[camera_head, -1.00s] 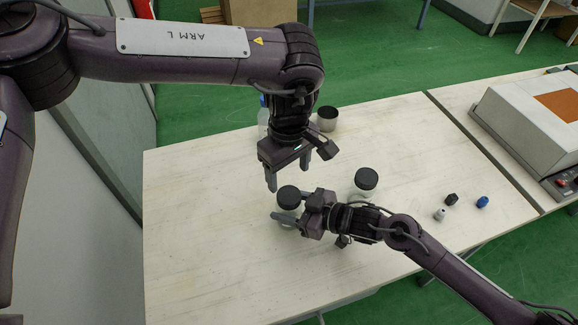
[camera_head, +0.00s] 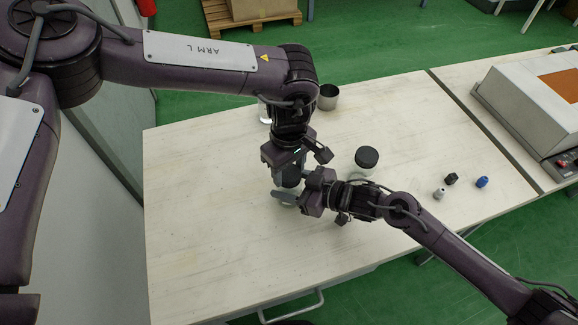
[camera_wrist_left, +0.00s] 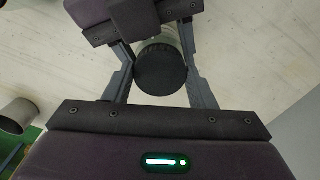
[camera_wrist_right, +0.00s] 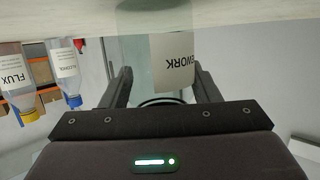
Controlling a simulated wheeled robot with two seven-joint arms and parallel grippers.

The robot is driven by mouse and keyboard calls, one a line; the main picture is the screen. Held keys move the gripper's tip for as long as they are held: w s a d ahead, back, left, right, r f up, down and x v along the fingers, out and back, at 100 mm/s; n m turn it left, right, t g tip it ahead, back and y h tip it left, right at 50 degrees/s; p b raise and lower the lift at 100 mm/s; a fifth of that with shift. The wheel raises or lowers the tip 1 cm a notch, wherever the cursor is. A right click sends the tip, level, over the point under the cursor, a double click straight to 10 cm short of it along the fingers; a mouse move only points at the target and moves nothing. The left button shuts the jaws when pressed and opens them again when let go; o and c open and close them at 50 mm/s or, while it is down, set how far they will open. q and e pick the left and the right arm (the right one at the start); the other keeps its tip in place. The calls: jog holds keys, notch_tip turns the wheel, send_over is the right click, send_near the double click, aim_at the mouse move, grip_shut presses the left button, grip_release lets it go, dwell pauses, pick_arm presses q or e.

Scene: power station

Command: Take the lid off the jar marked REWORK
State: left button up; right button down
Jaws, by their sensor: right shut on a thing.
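The jar marked REWORK stands upright on the pale bench; its label (camera_wrist_right: 174,62) shows upside down in the right wrist view. Its black lid (camera_wrist_left: 161,70) is on top, between the left gripper's fingers in the left wrist view. My left gripper (camera_head: 289,177) points down over the jar, open, with a finger at either side of the lid and small gaps showing. My right gripper (camera_head: 291,197) comes from the right and is shut on the jar's body, below the lid. In the head view the grippers hide much of the jar.
A second black-lidded jar (camera_head: 366,160) stands right of the grippers. FLUX (camera_wrist_right: 16,82) and ALCOHOL (camera_wrist_right: 66,75) bottles show in the right wrist view. Small caps (camera_head: 452,179) lie at right. The front left bench is clear.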

pick_arm(q)
jog(key=c, duration=0.6)
jog(key=shift+o, duration=0.2)
jog(key=n, duration=0.6)
jog(key=shift+n, duration=0.3)
jog(key=n, duration=0.7)
jog(key=o, duration=1.1)
jog(key=shift+r, duration=0.15)
